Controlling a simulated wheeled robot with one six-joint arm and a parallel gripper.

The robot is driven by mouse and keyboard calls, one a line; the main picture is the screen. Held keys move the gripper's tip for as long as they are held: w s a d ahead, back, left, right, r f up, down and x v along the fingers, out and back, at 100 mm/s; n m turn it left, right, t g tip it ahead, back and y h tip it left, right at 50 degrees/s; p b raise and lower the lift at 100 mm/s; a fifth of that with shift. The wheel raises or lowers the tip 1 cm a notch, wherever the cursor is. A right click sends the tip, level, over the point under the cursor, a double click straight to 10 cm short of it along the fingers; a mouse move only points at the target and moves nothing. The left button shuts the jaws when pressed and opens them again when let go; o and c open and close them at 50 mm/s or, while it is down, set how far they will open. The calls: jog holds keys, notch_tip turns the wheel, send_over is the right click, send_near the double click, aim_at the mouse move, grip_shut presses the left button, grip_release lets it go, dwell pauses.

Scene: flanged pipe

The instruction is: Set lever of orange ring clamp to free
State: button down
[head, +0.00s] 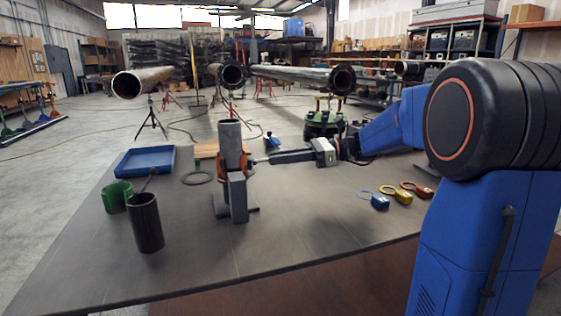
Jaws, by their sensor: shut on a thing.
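The orange ring clamp (220,165) sits around an upright grey pipe (230,138) at the middle of the table. The pipe stands behind a grey upright block (238,196) on a flat foot. My gripper (257,161) reaches in from the right, level with the clamp, with its fingertips at the clamp's right side. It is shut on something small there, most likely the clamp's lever. The lever itself is too small and too covered by the fingers to make out, so its setting cannot be told.
A blue tray (125,171), a green cup (117,197), a dark cylinder (146,225) and a flat grey ring (184,179) are left of the pipe. Blue (379,202), yellow (403,197) and orange-red (424,192) tagged rings lie at right. The front table area is clear.

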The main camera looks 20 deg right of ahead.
jog(key=r+h, duration=0.2)
jog(key=shift+a+n+h, duration=0.2)
jog(key=shift+n+h, duration=0.1)
jog(key=r+h, duration=0.1)
jog(key=h, duration=0.1)
jog(key=shift+a+r+g+h, duration=0.3)
jog(key=shift+a+r, duration=0.05)
jog(key=shift+a+r+n+h, duration=0.25)
jog(key=shift+a+r+h, duration=0.2)
jog(key=shift+h, duration=0.5)
jog(key=shift+a+r+n+h, duration=0.3)
jog(key=shift+r+h, duration=0.1)
jog(key=shift+h, duration=0.55)
jog(key=c, duration=1.6)
grip_release()
jog(key=shift+a+f, duration=0.1)
jog(key=shift+o, duration=0.2)
jog(key=v, duration=1.7)
jog(key=shift+w+r, duration=0.2)
jog(key=shift+r, duration=0.1)
